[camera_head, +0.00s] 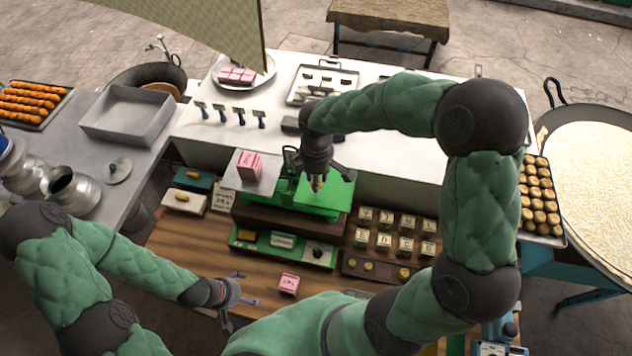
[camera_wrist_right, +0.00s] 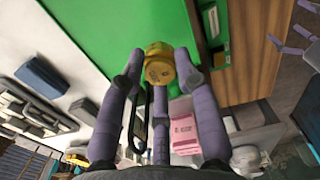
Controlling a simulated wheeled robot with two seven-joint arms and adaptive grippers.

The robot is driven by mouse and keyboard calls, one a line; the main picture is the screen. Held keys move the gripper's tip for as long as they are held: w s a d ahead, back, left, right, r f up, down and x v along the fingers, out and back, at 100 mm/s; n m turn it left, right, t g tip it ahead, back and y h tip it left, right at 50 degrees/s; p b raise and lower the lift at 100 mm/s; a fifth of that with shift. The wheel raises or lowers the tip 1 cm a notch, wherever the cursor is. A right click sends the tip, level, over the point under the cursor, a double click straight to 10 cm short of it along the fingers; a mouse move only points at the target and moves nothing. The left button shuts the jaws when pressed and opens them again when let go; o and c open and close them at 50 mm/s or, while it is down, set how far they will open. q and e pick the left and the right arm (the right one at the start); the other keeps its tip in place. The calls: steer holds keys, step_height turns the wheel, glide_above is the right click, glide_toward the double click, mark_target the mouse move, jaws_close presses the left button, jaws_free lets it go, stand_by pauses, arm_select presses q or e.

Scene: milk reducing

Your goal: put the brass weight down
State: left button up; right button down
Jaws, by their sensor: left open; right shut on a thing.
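My right gripper (camera_head: 318,184) is above the green pan of the scale (camera_head: 335,208). In the right wrist view its fingers (camera_wrist_right: 160,75) are shut on the brass weight (camera_wrist_right: 158,62), with the green pan (camera_wrist_right: 105,30) behind it. I cannot tell whether the weight touches the pan. A pink box (camera_head: 250,165) sits on the scale's metal plate (camera_head: 236,180) at the left; it also shows in the wrist view (camera_wrist_right: 183,132). My left gripper (camera_head: 242,301) is open and empty over the wooden table, left of a small pink box (camera_head: 289,284).
White blocks (camera_head: 385,238) with markings and a dark strip holding brass weights (camera_head: 370,266) lie right of the scale. A white counter (camera_head: 400,150) is behind. Bare wood (camera_head: 185,250) shows at the left.

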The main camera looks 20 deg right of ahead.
steer(key=shift+w+f, duration=0.15)
steer(key=shift+f, duration=0.8)
steer(key=shift+w+f, duration=0.1)
steer(key=shift+f, duration=0.8)
steer(key=shift+s, duration=0.1)
steer(key=shift+f, duration=0.15)
steer(key=c, duration=0.9)
jaws_free()
step_height(320, 180, up, 12)
steer(key=shift+r+b, duration=0.25)
steer(key=shift+b, duration=0.05)
